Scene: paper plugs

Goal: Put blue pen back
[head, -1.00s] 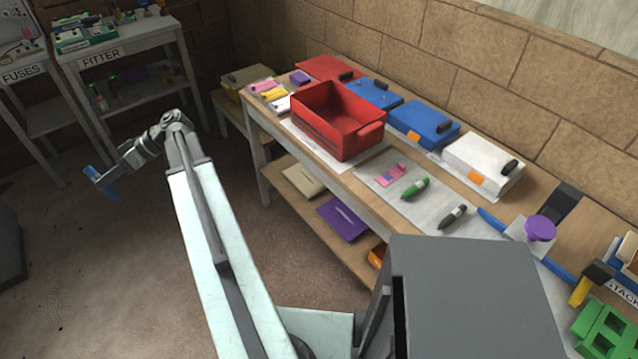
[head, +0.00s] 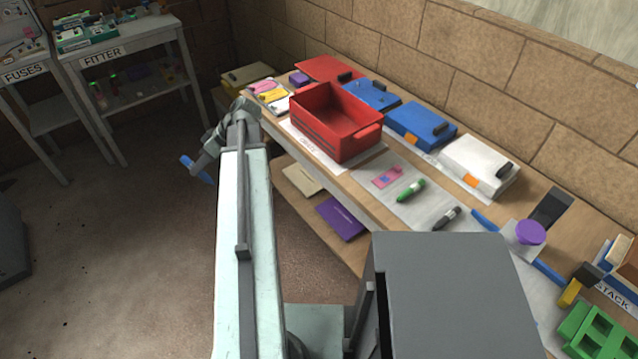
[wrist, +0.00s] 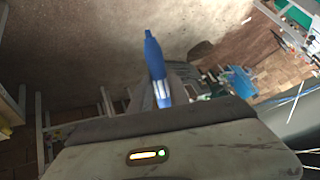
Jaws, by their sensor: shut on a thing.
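The blue pen (head: 197,170) is held out in the air left of the workbench in the head view. My gripper (head: 204,172) is shut on it. In the wrist view the blue pen (wrist: 156,66) stands up from between the jaws, its top end free. A green pen (head: 411,191) and a dark grey pen (head: 446,218) lie on a pale sheet (head: 414,208) on the bench, with a bare stretch of sheet around them. The gripper's fingertips are small and partly hidden by the pen in the head view.
On the workbench, a red open bin (head: 350,145) stands near the front edge. Blue cases (head: 420,122) and a white case (head: 478,160) line the wall. A purple knob (head: 530,232) sits at the right. The FITTER shelf (head: 130,52) stands back left. Open floor lies left of the bench.

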